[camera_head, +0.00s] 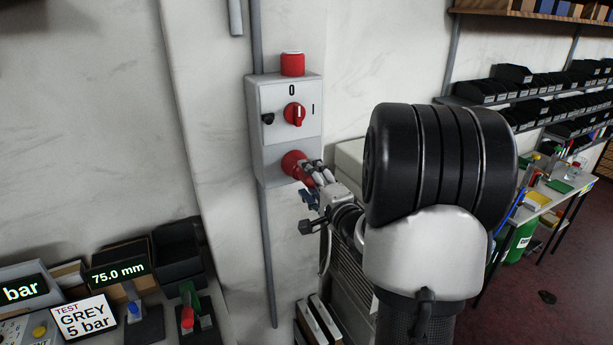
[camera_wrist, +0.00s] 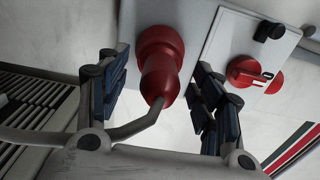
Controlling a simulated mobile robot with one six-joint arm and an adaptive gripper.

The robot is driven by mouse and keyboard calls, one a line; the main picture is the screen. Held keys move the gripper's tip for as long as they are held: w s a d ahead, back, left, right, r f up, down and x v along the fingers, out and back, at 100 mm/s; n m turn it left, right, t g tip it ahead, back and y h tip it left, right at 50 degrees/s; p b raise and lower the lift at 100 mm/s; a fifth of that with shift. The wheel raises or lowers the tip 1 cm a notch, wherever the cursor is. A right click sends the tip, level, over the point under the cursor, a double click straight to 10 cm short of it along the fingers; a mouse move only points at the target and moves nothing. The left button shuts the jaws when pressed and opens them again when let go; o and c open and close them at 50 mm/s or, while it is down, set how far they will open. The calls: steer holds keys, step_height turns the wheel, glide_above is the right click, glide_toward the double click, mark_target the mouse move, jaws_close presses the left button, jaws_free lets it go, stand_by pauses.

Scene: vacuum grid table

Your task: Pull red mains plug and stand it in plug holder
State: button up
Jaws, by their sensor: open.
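The red mains plug (camera_head: 292,162) sits in the lower part of the grey wall box (camera_head: 262,140), pointing out towards my gripper (camera_head: 312,174). In the wrist view the plug (camera_wrist: 160,80) shows in the middle, with a grey cable (camera_wrist: 137,127) running from its near end to the left. My gripper (camera_wrist: 158,82) is open, with one dark padded finger on each side of the plug. Gaps show between the fingers and the plug, and I see no contact. I cannot make out the plug holder for certain.
A red rotary switch (camera_head: 294,114) sits above the plug, and a red cap (camera_head: 292,64) tops the box. A bench at lower left holds a "75.0 mm" display (camera_head: 118,271), a black bin (camera_head: 178,250) and small stands. My arm hides part of the right side.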

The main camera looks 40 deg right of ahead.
steer(key=shift+x, duration=0.8)
steer(key=shift+c, duration=0.2)
stand_by(0.4)
jaws_close()
stand_by(0.6)
steer(key=shift+s, duration=0.15)
steer(key=shift+v, duration=2.85)
steer(key=shift+a, duration=0.1)
